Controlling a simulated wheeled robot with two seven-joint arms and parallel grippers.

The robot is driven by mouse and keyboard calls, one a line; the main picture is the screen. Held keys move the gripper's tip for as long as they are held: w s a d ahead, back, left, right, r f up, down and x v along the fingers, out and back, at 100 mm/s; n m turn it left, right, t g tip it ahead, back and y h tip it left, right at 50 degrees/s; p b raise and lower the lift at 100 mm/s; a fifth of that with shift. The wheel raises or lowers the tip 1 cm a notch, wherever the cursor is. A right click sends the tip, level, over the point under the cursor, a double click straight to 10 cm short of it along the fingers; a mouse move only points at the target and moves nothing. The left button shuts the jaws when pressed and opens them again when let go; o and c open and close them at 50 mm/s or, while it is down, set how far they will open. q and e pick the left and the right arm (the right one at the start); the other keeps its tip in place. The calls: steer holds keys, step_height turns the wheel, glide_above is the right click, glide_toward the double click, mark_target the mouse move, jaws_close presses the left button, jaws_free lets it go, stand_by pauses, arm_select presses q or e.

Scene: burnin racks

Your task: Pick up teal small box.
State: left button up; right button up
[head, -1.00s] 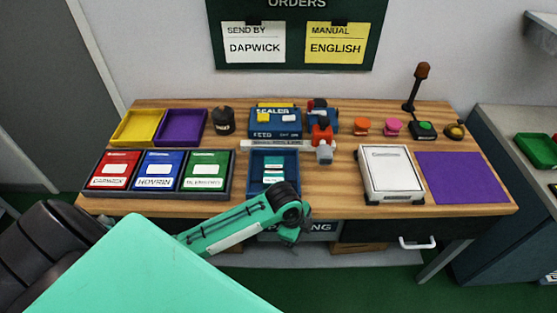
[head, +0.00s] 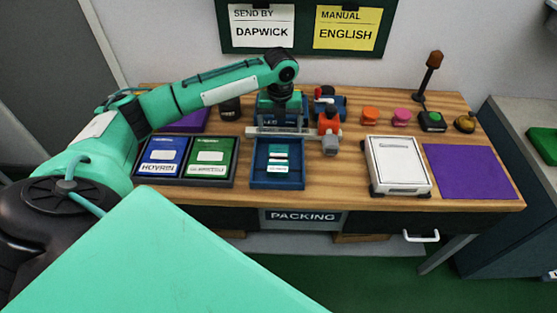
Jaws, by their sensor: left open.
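Small teal packets or boxes with white labels (head: 278,168) lie in the blue tray (head: 258,180) at the table's front middle; I cannot tell whether they are one piece or two. My left arm reaches in from the left. My left gripper (head: 281,98) hangs down, open, beyond the tray, over or in front of the blue sealer (head: 262,121). Its fingertips are small and dark against the sealer, and I see nothing clearly held. My right gripper is not in view.
A grey rail (head: 290,133) and an orange-grey clamp (head: 329,128) stand behind the tray. Blue (head: 163,157) and green (head: 209,157) boxes sit left of it. A white scale-like device (head: 398,165) and purple mat (head: 468,171) lie to the right.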

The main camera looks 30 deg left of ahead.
arm_select(q)
steer(key=p, duration=0.2)
glide_above(278, 157)
steer(key=f, duration=0.8)
steer(key=shift+w, duration=0.25)
steer(key=f+p, duration=0.1)
steer(key=f, duration=0.3)
steer(key=shift+s+f, duration=0.15)
steer(key=shift+s, duration=0.05)
steer(key=shift+f, duration=0.55)
steer(key=c, duration=1.2)
steer(key=shift+r, duration=0.1)
